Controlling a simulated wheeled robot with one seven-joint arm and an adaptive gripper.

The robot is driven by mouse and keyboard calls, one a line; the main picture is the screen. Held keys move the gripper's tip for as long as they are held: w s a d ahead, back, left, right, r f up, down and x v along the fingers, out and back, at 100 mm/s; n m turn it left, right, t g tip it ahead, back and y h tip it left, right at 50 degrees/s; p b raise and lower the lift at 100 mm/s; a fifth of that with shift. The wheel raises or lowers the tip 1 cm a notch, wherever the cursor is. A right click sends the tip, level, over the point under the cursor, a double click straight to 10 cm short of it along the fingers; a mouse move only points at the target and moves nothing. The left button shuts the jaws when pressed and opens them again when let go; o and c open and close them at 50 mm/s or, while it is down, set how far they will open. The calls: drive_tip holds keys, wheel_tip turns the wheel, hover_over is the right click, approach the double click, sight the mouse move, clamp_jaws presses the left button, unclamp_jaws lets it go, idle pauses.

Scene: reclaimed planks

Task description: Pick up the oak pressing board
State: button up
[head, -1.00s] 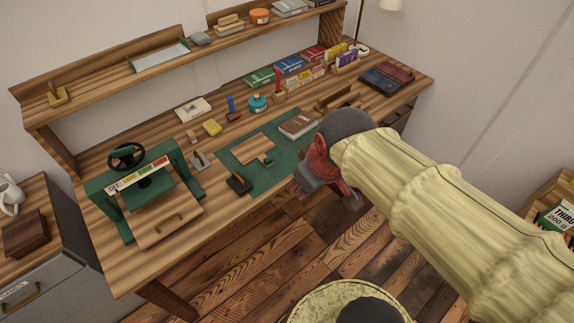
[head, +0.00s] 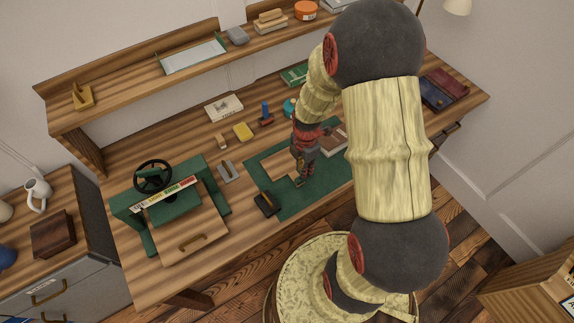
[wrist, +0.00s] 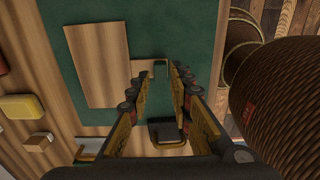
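A flat, pale wooden board, which looks like the oak pressing board (head: 277,164), lies on the green mat. My arm partly covers it in the head view. In the wrist view the board (wrist: 97,65) lies flat, up and left of my fingers. My gripper (head: 301,181) is over the mat at the board's right end in the head view. In the wrist view my gripper (wrist: 160,76) is open, with nothing between its fingers. A small wooden piece with a dark end (wrist: 146,68) shows just beyond the fingertips, beside the board.
The green mat (head: 310,198) lies near the bench's front edge. A black tool (head: 267,204) and a grey tool (head: 229,171) are near its left end. A green press (head: 170,207) stands at left. A brown book (head: 334,140) lies on the mat's right part. A yellow block (head: 243,132) is behind.

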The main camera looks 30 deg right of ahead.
wheel_tip(320, 180, down, 6)
drive_tip(key=shift+r+b, duration=0.1)
drive_tip(key=shift+b, duration=0.75)
drive_tip(key=shift+a, duration=0.1)
drive_tip(key=shift+c, duration=1.2)
clamp_jaws()
